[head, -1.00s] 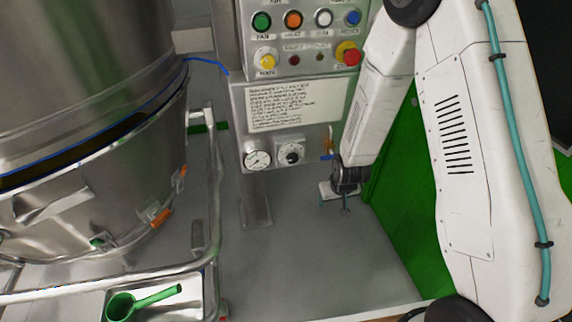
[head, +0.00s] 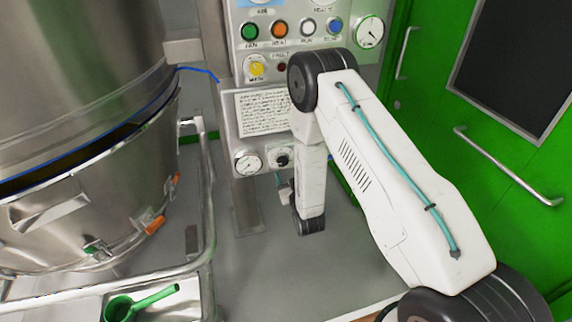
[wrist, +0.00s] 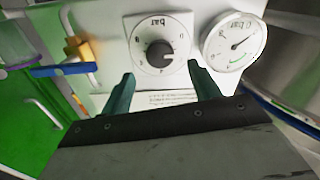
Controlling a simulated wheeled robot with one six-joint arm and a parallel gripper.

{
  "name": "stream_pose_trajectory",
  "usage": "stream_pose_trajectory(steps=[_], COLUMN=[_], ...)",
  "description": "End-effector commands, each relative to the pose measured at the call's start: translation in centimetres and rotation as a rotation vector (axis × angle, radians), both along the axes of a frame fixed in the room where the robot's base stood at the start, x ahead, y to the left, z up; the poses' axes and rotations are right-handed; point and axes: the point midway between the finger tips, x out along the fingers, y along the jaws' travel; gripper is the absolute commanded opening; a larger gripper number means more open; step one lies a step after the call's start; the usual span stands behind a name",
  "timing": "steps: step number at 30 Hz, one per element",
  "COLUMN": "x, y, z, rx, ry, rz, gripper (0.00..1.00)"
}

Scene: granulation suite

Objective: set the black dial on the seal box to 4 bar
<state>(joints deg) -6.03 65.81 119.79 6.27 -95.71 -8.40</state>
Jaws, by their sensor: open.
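The black dial (wrist: 160,54) sits on a white square plate with a printed round scale, upside down in the wrist view. Its numbers and setting are too small to read surely. In the head view the dial (head: 283,159) shows at the edge of my arm, low on the grey seal box (head: 264,143). My gripper (wrist: 161,70) is open and empty. Its two teal fingers point at the plate, one on either side of the dial's lower part in the wrist view. I cannot tell whether they touch anything. My arm hides part of the box in the head view.
A pressure gauge (head: 248,163) is beside the dial; it also shows in the wrist view (wrist: 233,41). A blue-handled valve (wrist: 62,71) is on the dial's other side. Buttons (head: 292,28) are above. A steel vessel (head: 80,190) with a tubular rail (head: 206,180) stands left.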

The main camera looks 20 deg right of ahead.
Motion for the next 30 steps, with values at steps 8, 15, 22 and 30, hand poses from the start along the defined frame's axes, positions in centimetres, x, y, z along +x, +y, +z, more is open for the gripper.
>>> stream_pose_trajectory(steps=[8, 15, 22, 30], x=[4.4, 6.0, 6.0, 6.0], y=[0.1, 0.2, 0.2, -1.2], z=[0.0, 0.0, 0.0, 0.0], rx=[0.000, -0.001, -0.001, 0.000], ry=[-0.001, 0.002, 0.002, 0.002], rz=[0.001, 0.003, 0.003, 0.000], gripper=[0.61, 0.61, 0.58, 0.22])
